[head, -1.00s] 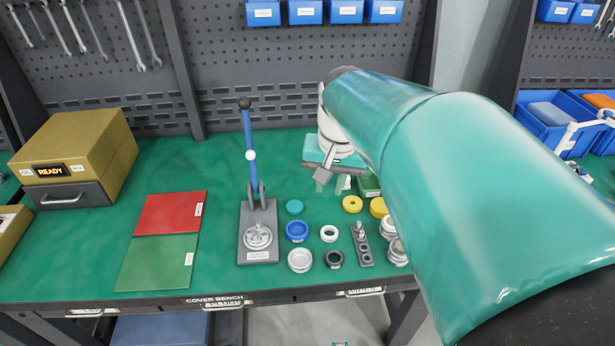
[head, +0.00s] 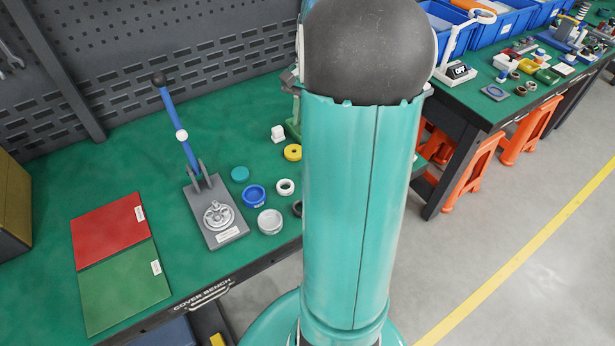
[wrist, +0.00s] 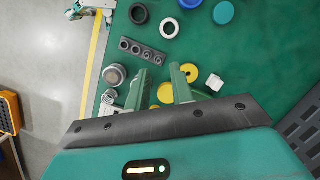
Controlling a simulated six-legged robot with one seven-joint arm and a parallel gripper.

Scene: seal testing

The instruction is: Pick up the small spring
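My gripper (wrist: 159,70) shows in the wrist view with its two green fingers apart and nothing held between them. It hangs over the green bench top (wrist: 255,60). A yellow ring (wrist: 165,93) shows between the fingers, beneath them. A dark strip with several round holes (wrist: 142,51) lies just beyond the fingertips. I cannot make out the small spring for certain in either current view. In the head view my arm covers the gripper and part of the bench where the strip lies.
Grey ringed parts (wrist: 114,75) lie left of the fingers; another yellow ring (wrist: 189,72) and a white part (wrist: 215,82) lie right. A white ring (wrist: 169,28) lies beyond. Open floor (head: 510,240) lies right.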

